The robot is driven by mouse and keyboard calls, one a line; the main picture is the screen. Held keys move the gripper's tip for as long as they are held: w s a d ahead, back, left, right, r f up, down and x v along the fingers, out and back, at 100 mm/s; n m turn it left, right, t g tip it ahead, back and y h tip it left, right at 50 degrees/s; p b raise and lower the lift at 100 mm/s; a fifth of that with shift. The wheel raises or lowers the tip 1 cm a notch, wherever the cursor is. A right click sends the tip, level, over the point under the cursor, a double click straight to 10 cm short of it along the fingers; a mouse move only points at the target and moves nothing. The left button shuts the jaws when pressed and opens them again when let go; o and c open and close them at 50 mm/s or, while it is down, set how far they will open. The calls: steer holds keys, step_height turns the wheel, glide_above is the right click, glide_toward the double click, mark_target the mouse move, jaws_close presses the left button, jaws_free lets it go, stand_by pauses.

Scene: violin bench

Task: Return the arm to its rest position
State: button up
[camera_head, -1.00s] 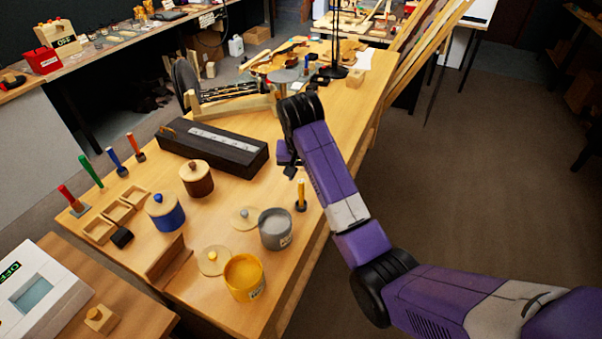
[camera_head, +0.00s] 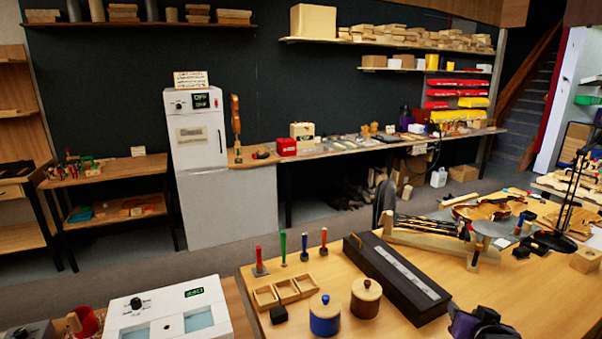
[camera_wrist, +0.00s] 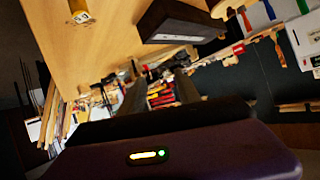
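My arm shows only as a small purple and black part (camera_head: 482,324) at the bottom edge of the head view, beside the near end of the dark long box (camera_head: 398,272). The rest of the arm is out of that view. In the wrist view my gripper (camera_wrist: 161,92) reaches away from the purple wrist housing, with its two dark fingers apart. Only background shelves and bins show between them, and it holds nothing visible. The wrist view is tilted and shows the workbench (camera_wrist: 118,30) along its top.
The workbench (camera_head: 525,300) carries a blue pot (camera_head: 325,318), a brown pot (camera_head: 365,299), small wooden trays (camera_head: 287,291), several coloured-handled tools (camera_head: 283,248) and a violin (camera_head: 482,211). A white machine (camera_head: 165,312) stands at lower left. Grey floor lies between benches.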

steer(key=s+a+f+n+t+y, duration=0.1)
steer(key=s+a+n+t, duration=0.15)
steer(key=s+a, duration=0.5)
steer(key=s+a+n+t, duration=0.1)
steer(key=s+a+t, duration=0.3)
steer(key=s, duration=0.7)
steer(key=s+a+n+g+y, duration=0.1)
steer(key=s+a, duration=0.3)
steer(key=s, duration=0.9)
steer(key=s+a+n+g+y, duration=0.1)
steer(key=s+a, duration=0.4)
steer(key=s, duration=0.8)
steer(key=shift+s+g+y+b, duration=0.3)
steer(key=shift+g+y+b, duration=0.05)
steer(key=shift+g+y, duration=0.35)
